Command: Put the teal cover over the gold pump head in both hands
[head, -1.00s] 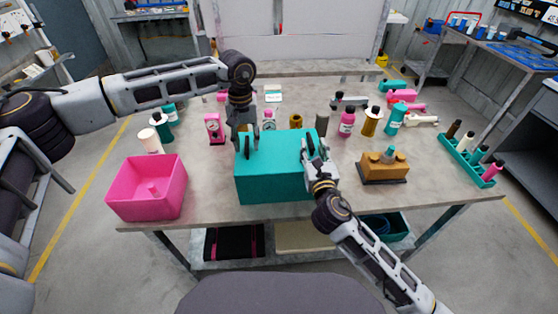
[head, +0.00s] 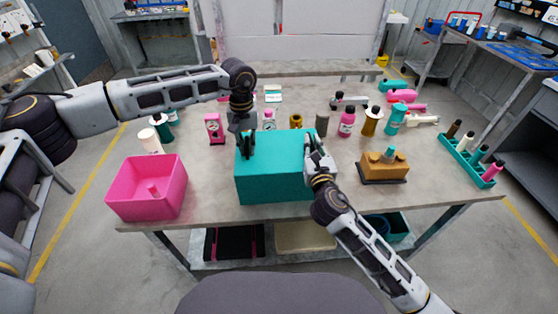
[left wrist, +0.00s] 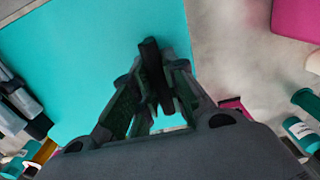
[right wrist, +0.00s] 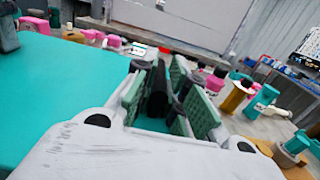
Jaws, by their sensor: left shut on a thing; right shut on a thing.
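The teal cover (head: 272,186) is a large box shape with a black handle near each end of its top. It stands on the table in front of me and fills much of the left wrist view (left wrist: 90,60) and the left of the right wrist view (right wrist: 60,85). My left gripper (head: 246,146) is shut on the left handle (left wrist: 155,75). My right gripper (head: 314,158) is shut on the right handle (right wrist: 157,92). The gold pump head (head: 378,168), on a dark base with a teal part on top, stands uncovered to the right of the cover.
A pink bin (head: 146,196) stands at the left. A teal rack (head: 470,160) with several bottles stands at the right. Several bottles and small parts, including a pink bottle (head: 347,122), stand behind the cover. The table front (head: 330,200) is mostly bare.

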